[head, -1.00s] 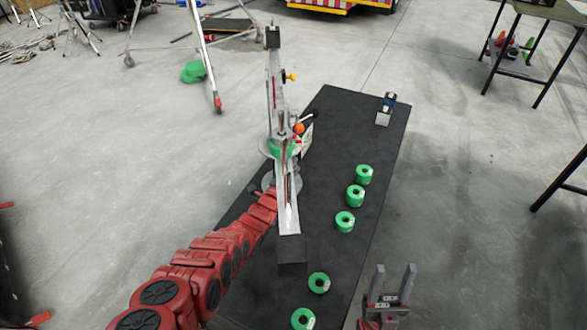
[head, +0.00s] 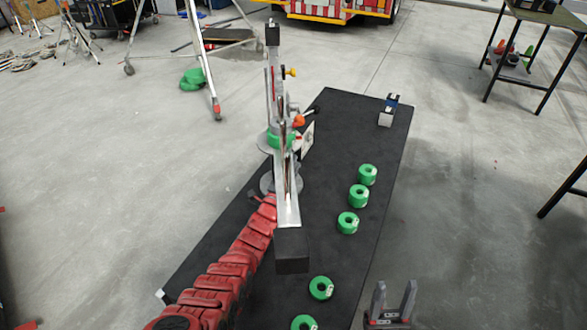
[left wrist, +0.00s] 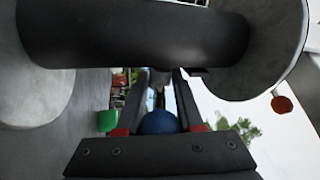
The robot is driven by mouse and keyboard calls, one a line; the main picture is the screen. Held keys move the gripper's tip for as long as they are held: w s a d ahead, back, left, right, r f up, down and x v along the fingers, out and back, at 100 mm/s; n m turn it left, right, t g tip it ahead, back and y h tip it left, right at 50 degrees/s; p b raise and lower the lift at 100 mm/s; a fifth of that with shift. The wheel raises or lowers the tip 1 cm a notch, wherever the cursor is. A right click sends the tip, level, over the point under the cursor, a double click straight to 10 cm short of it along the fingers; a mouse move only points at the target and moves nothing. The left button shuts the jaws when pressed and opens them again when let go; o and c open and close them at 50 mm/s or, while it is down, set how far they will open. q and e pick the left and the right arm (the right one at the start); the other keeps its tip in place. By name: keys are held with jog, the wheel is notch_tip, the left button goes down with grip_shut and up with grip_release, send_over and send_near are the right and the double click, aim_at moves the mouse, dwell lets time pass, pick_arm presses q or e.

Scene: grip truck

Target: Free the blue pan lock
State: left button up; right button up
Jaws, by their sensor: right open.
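The blue pan lock (left wrist: 158,122) shows in the left wrist view as a round blue knob between the two fingers of my left gripper (left wrist: 162,75). Its lower edge is hidden by the gripper body. The fingers stand apart on either side of it; I cannot tell whether they touch it. In the head view my red left arm reaches the base of the upright grey rig (head: 287,205), and its gripper and the blue lock are hidden there. My right gripper (head: 394,287) is open and empty, beside the right edge of the black mat.
The rig carries a yellow knob (head: 290,72) and an orange knob (head: 298,121). Several green rolls, one of them here (head: 348,222), lie on the black mat (head: 330,130). A small blue-and-white item (head: 389,110) stands at its far end. A dark table (head: 540,12) stands far right.

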pick_arm(q)
jog(key=o, duration=0.4)
jog(key=shift+s+a+p, duration=0.2)
jog(key=shift+s+p, duration=0.15)
jog(key=shift+p, duration=0.15)
jog(key=p+v, duration=0.2)
jog(key=v, duration=0.3)
jog(key=r+p+v, duration=0.1)
jog(key=p+v, duration=0.2)
jog(key=v, duration=0.2)
jog(key=r+p+v, duration=0.1)
jog(key=p+v, duration=0.2)
jog(key=v, duration=0.2)
jog(key=shift+s, duration=0.2)
jog(key=shift+s+a+r, duration=0.1)
jog(key=shift+s+a, duration=0.2)
jog(key=shift+s, duration=0.2)
